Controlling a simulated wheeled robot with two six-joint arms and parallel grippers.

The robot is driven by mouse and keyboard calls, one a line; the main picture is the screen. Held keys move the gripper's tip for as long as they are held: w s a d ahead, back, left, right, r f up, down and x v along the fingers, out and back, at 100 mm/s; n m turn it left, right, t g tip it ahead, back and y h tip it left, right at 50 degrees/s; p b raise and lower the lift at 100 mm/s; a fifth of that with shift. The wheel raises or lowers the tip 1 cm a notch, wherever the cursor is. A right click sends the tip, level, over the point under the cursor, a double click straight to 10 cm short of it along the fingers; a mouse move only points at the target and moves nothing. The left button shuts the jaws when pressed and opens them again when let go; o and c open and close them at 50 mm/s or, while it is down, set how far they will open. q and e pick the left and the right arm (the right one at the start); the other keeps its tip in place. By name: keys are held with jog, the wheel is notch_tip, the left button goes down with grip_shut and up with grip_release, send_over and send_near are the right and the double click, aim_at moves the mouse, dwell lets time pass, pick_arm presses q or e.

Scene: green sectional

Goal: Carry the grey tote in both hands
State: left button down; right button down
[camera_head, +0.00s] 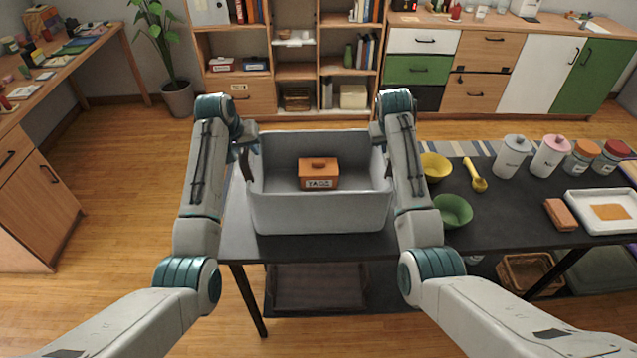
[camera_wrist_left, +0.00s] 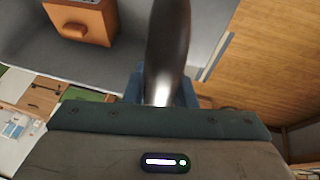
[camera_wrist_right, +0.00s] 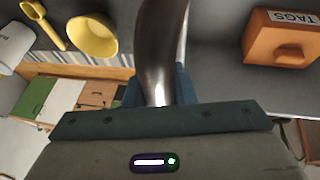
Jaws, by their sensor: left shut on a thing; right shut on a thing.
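The grey tote (camera_head: 320,214) is an open box at the left end of the dark table in the head view. An orange box (camera_head: 318,174) with a white label stands inside it; it also shows in the left wrist view (camera_wrist_left: 82,22) and the right wrist view (camera_wrist_right: 284,40). My left gripper (camera_head: 247,158) is shut on the tote's left side wall. My right gripper (camera_head: 381,146) is shut on its right side wall. The fingertips are partly hidden by my arms. I cannot tell whether the tote's underside touches the table.
On the dark table (camera_head: 490,230), right of the tote, are a yellow bowl (camera_head: 435,167), a green bowl (camera_head: 453,210), a yellow scoop (camera_head: 475,177), several lidded jars, a brown block (camera_head: 560,214) and a white tray (camera_head: 602,228). Open wooden floor (camera_head: 120,200) lies to the left.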

pick_arm(q)
jog(key=shift+r, duration=0.2)
pick_arm(e)
jog(key=shift+r, duration=0.2)
